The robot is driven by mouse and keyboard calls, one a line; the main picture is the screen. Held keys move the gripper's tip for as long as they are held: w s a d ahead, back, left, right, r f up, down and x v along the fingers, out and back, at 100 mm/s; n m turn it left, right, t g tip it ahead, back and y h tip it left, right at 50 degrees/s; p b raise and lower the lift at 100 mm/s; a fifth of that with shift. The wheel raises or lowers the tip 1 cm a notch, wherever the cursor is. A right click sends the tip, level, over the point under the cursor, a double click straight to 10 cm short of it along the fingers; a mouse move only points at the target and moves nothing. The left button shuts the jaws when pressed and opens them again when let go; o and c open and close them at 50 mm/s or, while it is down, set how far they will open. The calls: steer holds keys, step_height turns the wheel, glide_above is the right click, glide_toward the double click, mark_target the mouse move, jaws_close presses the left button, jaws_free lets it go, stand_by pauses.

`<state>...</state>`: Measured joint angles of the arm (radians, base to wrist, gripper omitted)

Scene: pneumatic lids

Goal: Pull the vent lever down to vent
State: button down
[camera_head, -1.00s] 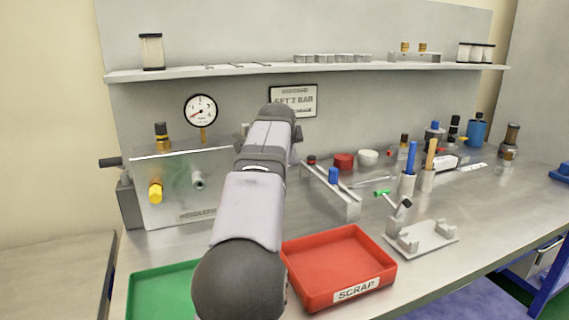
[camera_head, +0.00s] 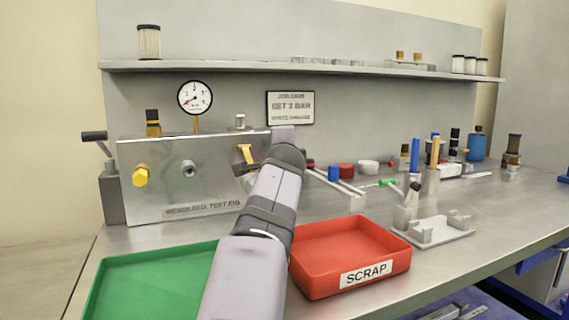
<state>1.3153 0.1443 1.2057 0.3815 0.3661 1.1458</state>
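The grey test rig (camera_head: 215,182) stands at the left of the bench. A short yellow-orange lever (camera_head: 245,154) is on its right front, close to my arm. A black-handled lever (camera_head: 94,136) stands on a grey block at the rig's left side. I cannot read which of these is the vent lever. A round pressure gauge (camera_head: 195,98) sits above the rig. My arm reaches up from the bottom centre to the rig's right end. My gripper's fingers are hidden behind the arm, so their state and any contact with a lever do not show.
A green tray (camera_head: 105,285) lies at front left and a red SCRAP tray (camera_head: 305,282) lies right of my arm. A grey fixture (camera_head: 465,230) and several small parts and tools stand farther right. A shelf (camera_head: 300,69) runs above.

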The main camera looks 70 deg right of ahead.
stand_by(0.5)
steer(key=c, duration=1.9)
jaws_free()
steer(key=shift+a, duration=0.1)
steer(key=shift+b+v, duration=0.5)
steer(key=shift+v, duration=3.1)
steer(key=shift+f, duration=0.1)
